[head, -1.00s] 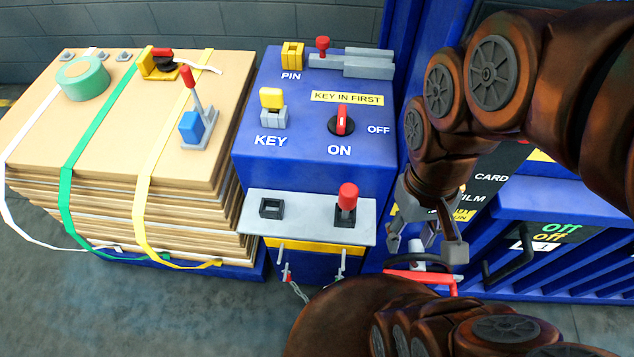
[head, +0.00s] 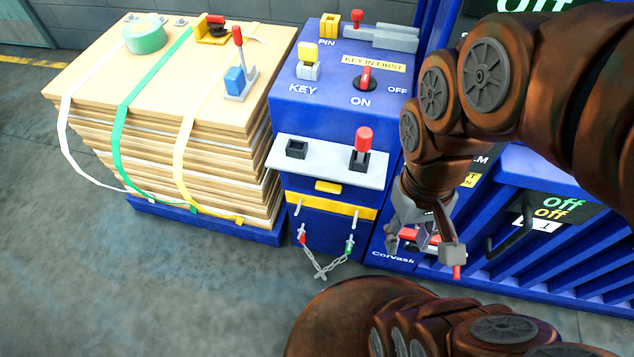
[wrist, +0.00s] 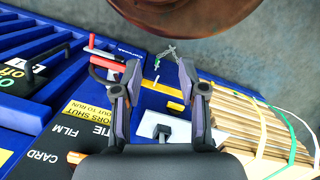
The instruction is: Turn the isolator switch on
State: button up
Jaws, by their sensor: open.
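The isolator switch (head: 367,79) is a red handle on a black round base, on the sloped top of the blue cabinet (head: 315,109). Its handle stands up-and-down in the head view, with ON printed below it and OFF to its right.
A grey shelf (head: 332,170) with a red-knobbed lever (head: 364,143) juts from the cabinet front. A chain (head: 322,268) hangs below. Strapped cardboard (head: 175,130) stands at left. A blue slatted machine (head: 580,255) is at right, near my gripper. Floor is clear at front left.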

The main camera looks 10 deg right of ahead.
aim_at(325, 185)
jog(key=i, duration=0.45)
jog(key=z, duration=0.55)
jog(key=k, duration=1.65)
jog(key=u, duration=1.6)
